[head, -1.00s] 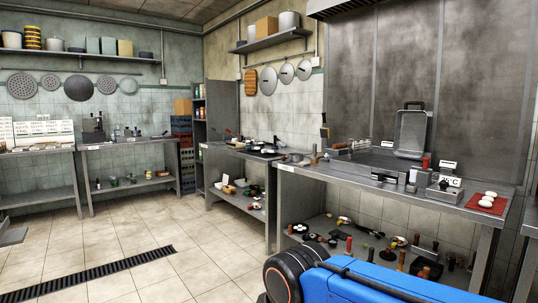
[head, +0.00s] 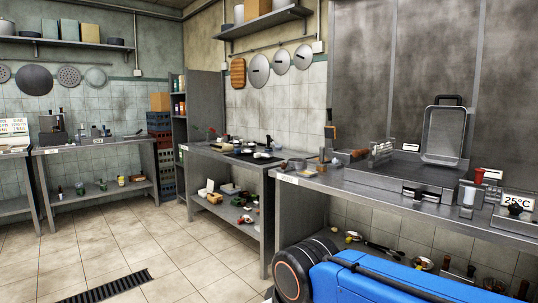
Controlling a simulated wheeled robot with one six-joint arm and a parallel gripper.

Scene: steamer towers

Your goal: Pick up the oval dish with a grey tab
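I cannot make out an oval dish with a grey tab in the head view. Small wares stand on the middle counter (head: 225,158) and on its lower shelf (head: 232,214), too small to tell apart. More small items lie on the shelf under the right counter (head: 350,196), partly hidden behind my blue body. My gripper is not in view.
The right counter bears a steel appliance with an upright pan (head: 443,137) and a 25°C display (head: 517,201). Another table (head: 95,145) stands at the left. Crates (head: 160,146) are stacked at the back. The tiled floor (head: 190,255) is clear, with a drain grate (head: 105,287).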

